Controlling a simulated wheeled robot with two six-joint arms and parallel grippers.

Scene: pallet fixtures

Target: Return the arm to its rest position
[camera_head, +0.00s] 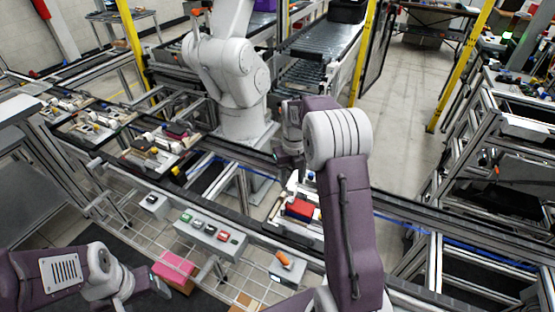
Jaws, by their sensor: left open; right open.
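My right arm rises from the bottom centre and bends at a light grey joint. Its forearm turns left and away, and its small dark gripper (290,160) hangs over the conveyor, above and just left of a pallet that holds a red and blue block (300,209). Its fingers are hard to make out and I see nothing held in them. My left arm lies low at the lower left. Its gripper (152,285) is a small dark shape beside a pink box (174,268), open, with nothing seen in it.
A conveyor rail (430,220) crosses the scene, with pallets of small parts (95,122) at the left. A grey button box (210,236) stands on the near frame. A large white robot arm (235,75) stands behind the rail. Metal frames fill the right side.

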